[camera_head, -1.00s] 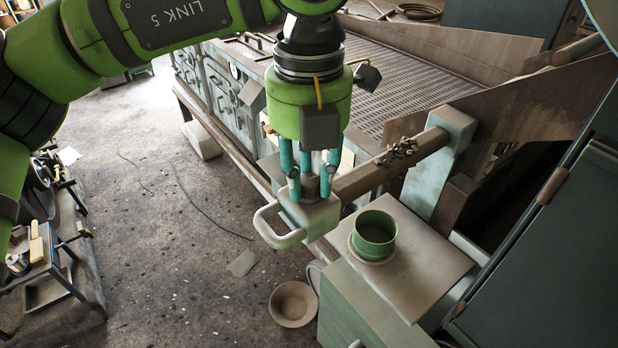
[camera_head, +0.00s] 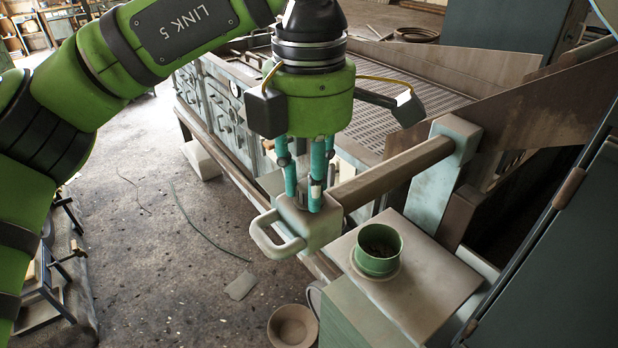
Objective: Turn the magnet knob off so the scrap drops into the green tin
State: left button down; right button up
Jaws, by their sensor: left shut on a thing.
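The green tin (camera_head: 378,254) stands upright on a board on the cabinet, with dark scrap visible inside it. Above it runs the brown magnet bar (camera_head: 392,172), which has no scrap clinging to its visible length. The bar's near end carries a pale block with a loop handle (camera_head: 279,238). My left gripper (camera_head: 314,200) points down and its teal fingers are shut on the magnet knob at the top of this block. The fingers mostly hide the knob. My right gripper is not in view.
A pale green upright (camera_head: 440,180) supports the bar's far end. A round bowl (camera_head: 293,326) sits low beside the cabinet. A dark panel (camera_head: 560,270) closes off the right side. The floor at left is mostly open.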

pick_arm(q)
jog(key=m, duration=0.4)
jog(key=shift+m, duration=0.4)
dwell(0.4)
jog(key=c, duration=1)
grip_release()
notch_tip(320, 180, up, 12)
